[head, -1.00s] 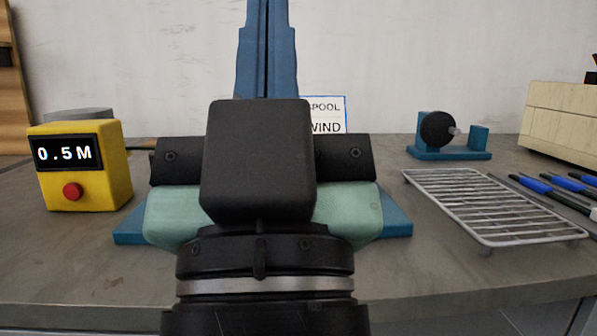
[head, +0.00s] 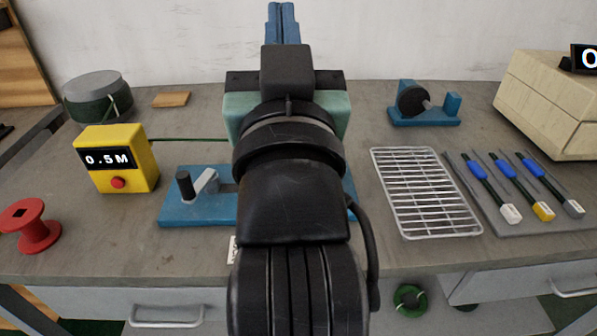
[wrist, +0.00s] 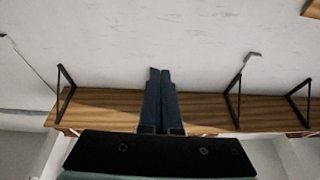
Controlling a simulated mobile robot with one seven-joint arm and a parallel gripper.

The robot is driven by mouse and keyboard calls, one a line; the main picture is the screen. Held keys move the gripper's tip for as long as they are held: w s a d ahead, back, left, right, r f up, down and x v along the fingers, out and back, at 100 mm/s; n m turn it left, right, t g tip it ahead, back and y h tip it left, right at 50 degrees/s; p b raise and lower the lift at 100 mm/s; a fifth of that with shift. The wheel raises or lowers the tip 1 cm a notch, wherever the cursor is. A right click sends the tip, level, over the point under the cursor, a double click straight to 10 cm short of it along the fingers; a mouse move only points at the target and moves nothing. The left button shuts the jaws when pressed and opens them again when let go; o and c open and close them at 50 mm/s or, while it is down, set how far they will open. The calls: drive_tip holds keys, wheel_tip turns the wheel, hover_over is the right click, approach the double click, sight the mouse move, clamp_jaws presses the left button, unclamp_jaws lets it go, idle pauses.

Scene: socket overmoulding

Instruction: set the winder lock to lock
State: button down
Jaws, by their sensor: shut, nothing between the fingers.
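A blue base (head: 168,212) with a black upright knob and a pale grey arm (head: 206,182) stands near the table's front, in the head view. It looks like the winder; my arm hides its middle and much of its right side. I cannot make out a lock or its setting. My gripper (head: 283,8) is beyond the base, its blue fingers together and empty, pointing up and away. In the wrist view the fingers (wrist: 160,75) lie side by side in front of the wall and a wooden shelf, touching nothing.
A yellow box (head: 117,160) reading 0.5M stands left, with a red spool (head: 32,228) and a green drum (head: 100,97) nearby. A blue stand with a black disc (head: 412,99), a wire rack (head: 425,190), pens (head: 510,180) and a beige machine (head: 545,105) stand right.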

drive_tip(key=d+f+m+g+y+p, duration=0.25)
drive_tip(key=f+g+p, duration=0.25)
drive_tip(key=f, duration=0.6)
drive_tip(key=d+f+m+g+y+p, duration=0.1)
drive_tip(key=f+g+y+p, duration=0.3)
drive_tip(key=f, duration=0.7)
drive_tip(key=s+d+f+m+t+y, duration=0.1)
drive_tip(key=s+d+f+m, duration=0.1)
drive_tip(key=s, duration=0.3)
drive_tip(key=s+d+f+m+y+p, duration=0.1)
drive_tip(key=s+f+m, duration=0.2)
drive_tip(key=s+m, duration=0.1)
drive_tip(key=s+d+f+m+t+y, duration=0.1)
drive_tip(key=s+d+f+m+y, duration=0.1)
drive_tip(key=s, duration=0.4)
drive_tip(key=shift+s+d+f+m+t, duration=0.25)
drive_tip(key=shift+d+f+m+t, duration=0.05)
drive_tip(key=shift+f+m, duration=0.15)
drive_tip(key=p+x, duration=0.1)
drive_tip(key=x, duration=1.3)
